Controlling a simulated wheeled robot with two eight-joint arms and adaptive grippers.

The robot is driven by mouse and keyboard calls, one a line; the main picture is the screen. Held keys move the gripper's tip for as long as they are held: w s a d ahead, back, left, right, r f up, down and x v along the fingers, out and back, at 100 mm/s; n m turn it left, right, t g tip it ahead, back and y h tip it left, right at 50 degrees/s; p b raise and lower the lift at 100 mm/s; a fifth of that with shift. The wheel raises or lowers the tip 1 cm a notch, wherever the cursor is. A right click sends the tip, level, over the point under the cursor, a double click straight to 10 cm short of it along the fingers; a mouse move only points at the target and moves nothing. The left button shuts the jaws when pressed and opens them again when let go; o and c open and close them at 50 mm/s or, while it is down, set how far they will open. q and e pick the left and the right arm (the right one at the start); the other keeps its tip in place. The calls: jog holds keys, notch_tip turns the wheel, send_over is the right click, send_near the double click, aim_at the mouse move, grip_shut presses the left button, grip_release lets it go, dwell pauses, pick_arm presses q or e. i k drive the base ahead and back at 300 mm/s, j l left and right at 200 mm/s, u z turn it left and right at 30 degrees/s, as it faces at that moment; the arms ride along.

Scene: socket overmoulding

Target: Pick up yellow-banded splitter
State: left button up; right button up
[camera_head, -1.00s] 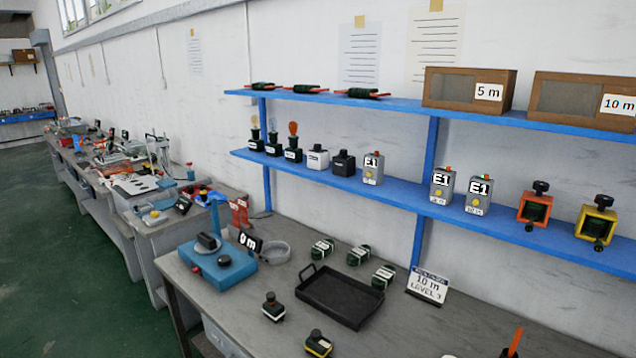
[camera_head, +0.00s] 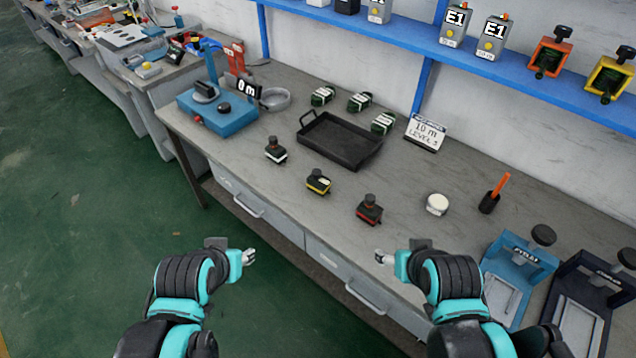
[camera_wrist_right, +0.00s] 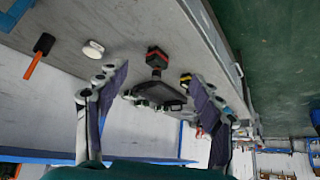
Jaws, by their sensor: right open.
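The yellow-banded splitter (camera_head: 319,183) is a small black piece with a yellow band. It stands on the grey bench between a white-banded splitter (camera_head: 275,150) and a red-banded splitter (camera_head: 369,209). In the right wrist view the yellow-banded splitter (camera_wrist_right: 186,79) shows beside my right finger, partly hidden. My right gripper (camera_head: 379,257) is in front of the bench edge, apart from the splitter, and its fingers (camera_wrist_right: 155,95) are spread and empty. My left gripper (camera_head: 249,257) is out over the floor in front of the bench; its fingertips are too small to read.
A black tray (camera_head: 345,159) lies behind the splitters, with green coils (camera_head: 360,102) behind it. A blue device (camera_head: 225,118) stands at the left. A white puck (camera_head: 437,204), an orange-handled tool (camera_head: 491,196) and a blue press (camera_head: 518,265) are at the right.

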aim_at(322, 186)
jog(key=i+j+z, duration=0.1)
jog(key=z, duration=0.75)
jog(key=i+j+z, duration=0.1)
jog(key=j+z, duration=0.85)
jog(key=j, duration=0.3)
jog(key=j+z, duration=0.1)
jog(key=j, duration=0.95)
